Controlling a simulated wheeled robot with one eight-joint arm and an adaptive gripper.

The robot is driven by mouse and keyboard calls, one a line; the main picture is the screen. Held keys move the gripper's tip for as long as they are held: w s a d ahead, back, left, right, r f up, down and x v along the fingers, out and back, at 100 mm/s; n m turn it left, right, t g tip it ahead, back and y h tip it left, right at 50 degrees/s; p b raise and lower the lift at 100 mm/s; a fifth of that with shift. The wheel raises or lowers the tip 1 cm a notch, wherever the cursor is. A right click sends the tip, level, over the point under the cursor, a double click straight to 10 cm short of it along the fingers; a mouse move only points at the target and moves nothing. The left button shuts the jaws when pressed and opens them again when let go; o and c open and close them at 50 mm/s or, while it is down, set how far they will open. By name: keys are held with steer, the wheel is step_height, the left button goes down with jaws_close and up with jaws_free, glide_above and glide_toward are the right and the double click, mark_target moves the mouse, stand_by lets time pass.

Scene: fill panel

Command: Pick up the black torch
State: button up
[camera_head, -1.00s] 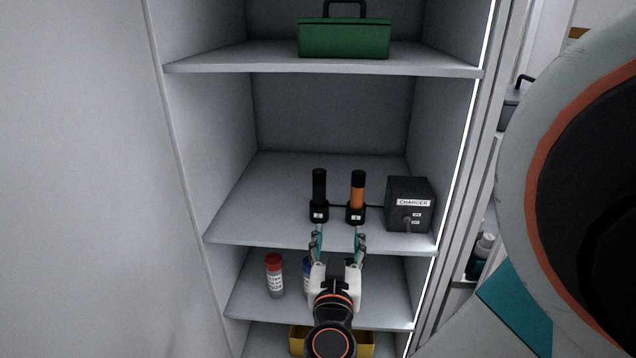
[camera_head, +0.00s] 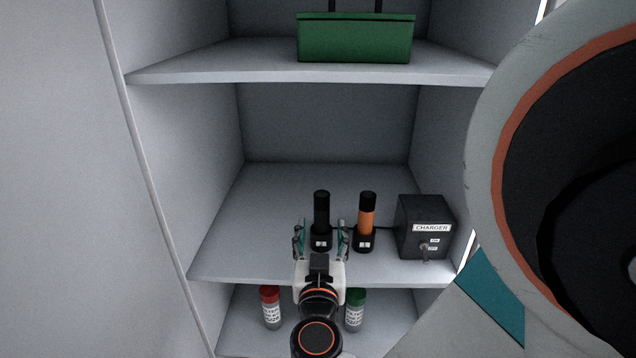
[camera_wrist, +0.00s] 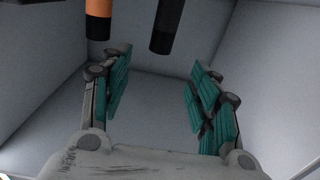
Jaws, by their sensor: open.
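The black torch (camera_head: 321,208) stands upright in a small black holder (camera_head: 320,243) on the middle shelf. It also shows at the top of the wrist view (camera_wrist: 166,26), which shows the scene upside down. My gripper (camera_head: 321,234) is open and empty. In the head view its teal-padded fingers appear left and right of the torch's lower part and holder. In the wrist view the torch lies beyond the fingertips (camera_wrist: 158,66), in the gap between them. No contact shows. The lower part of the torch is outside the wrist view.
An orange torch with black ends (camera_head: 367,213) stands in its own holder close on the right. A dark charger box (camera_head: 425,226) is further right. A green toolbox (camera_head: 355,38) is on the shelf above. Red-capped (camera_head: 271,308) and green-capped (camera_head: 355,311) bottles are below. Cabinet walls flank the shelf.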

mark_target(322, 202)
steer(key=w+b, duration=0.1)
steer(key=w, duration=0.7)
steer(key=shift+d, duration=0.15)
steer(key=shift+w+r+b, duration=0.15)
steer(key=shift+w+b, duration=0.55)
steer(key=shift+w, duration=2.1)
steer(key=shift+c, duration=0.2)
jaws_close()
